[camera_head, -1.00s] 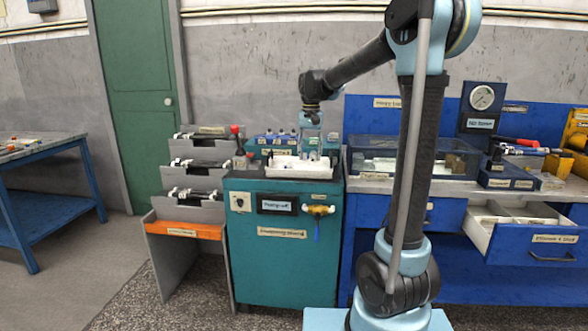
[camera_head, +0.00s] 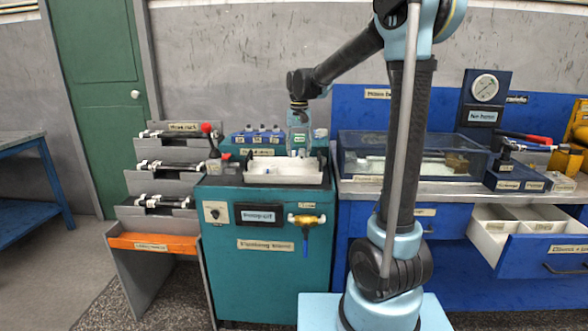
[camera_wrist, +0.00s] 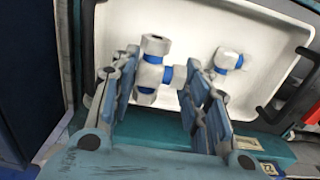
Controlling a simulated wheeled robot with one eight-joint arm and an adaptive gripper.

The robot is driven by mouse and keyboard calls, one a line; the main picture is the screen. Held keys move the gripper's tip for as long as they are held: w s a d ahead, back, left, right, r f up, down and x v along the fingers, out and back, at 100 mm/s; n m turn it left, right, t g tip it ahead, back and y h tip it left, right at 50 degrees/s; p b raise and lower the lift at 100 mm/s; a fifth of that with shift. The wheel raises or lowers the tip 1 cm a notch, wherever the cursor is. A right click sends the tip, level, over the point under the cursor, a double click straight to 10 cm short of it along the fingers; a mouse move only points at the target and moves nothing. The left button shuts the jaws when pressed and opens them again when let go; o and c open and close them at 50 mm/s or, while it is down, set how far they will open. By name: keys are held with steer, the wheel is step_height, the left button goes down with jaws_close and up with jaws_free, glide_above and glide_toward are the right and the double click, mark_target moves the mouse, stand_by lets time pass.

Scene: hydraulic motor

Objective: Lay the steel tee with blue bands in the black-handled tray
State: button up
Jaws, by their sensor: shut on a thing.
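The steel tee with blue bands (camera_wrist: 152,70) is between the two fingers of my gripper (camera_wrist: 162,66) in the wrist view. My gripper is shut on it. The white tray with black handles (camera_wrist: 190,30) lies behind and below the tee in that view. In the head view the tray (camera_head: 270,178) sits on top of the teal bench, and my gripper (camera_head: 299,145) is over its right half. The tee is too small to make out there. I cannot tell whether the tee touches the tray floor.
Another steel fitting with a blue band (camera_wrist: 228,60) lies in the tray, right of the held tee. A red-knobbed lever (camera_head: 210,138) stands left of the tray. A clear-lidded case (camera_head: 410,155) is on the blue bench at right. An open drawer (camera_head: 520,228) juts out at right.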

steer(key=shift+a+f, duration=0.15)
steer(key=shift+f, duration=0.5)
steer(key=shift+a+f, duration=0.15)
steer(key=shift+f, duration=0.45)
steer(key=shift+s+f, duration=0.15)
steer(key=shift+f, duration=1.75)
steer(key=o, duration=1.2)
steer(key=shift+c, duration=0.2)
